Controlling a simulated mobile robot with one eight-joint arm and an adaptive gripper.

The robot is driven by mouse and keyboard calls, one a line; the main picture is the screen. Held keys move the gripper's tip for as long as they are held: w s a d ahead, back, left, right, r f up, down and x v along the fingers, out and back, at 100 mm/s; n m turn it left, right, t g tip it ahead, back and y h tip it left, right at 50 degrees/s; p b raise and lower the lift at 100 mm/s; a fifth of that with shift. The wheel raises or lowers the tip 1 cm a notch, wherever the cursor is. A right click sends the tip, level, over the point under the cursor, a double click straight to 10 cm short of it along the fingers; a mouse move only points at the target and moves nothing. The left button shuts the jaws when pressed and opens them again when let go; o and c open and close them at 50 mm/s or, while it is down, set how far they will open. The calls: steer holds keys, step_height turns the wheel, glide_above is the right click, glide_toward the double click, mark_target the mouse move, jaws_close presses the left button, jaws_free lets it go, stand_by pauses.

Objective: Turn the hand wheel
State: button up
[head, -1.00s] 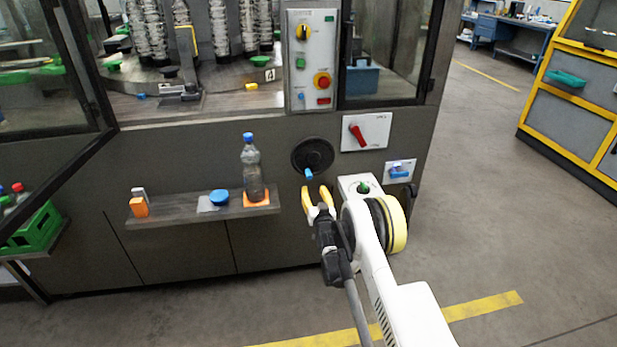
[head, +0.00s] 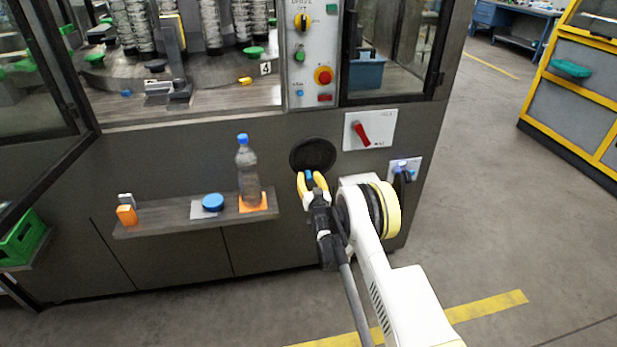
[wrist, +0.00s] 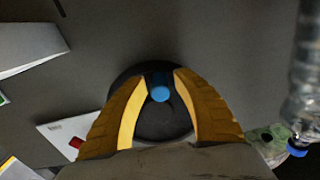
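The hand wheel (head: 313,154) is a black disc on the grey front panel of the machine, below the control panel. Its blue handle (head: 309,175) sits at the wheel's lower edge. My gripper (head: 312,181) is at the handle, its two yellow fingers on either side of it. In the wrist view the fingers are apart, with the blue handle (wrist: 160,94) between their tips and the black wheel (wrist: 163,118) behind. Gaps show between handle and fingers, so the gripper is open and not holding it.
A shelf (head: 165,216) left of the wheel carries a bottle (head: 248,175), a blue cap (head: 213,202) and an orange item (head: 127,215). The floor to the right is clear.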

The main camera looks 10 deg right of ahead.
jaws_close()
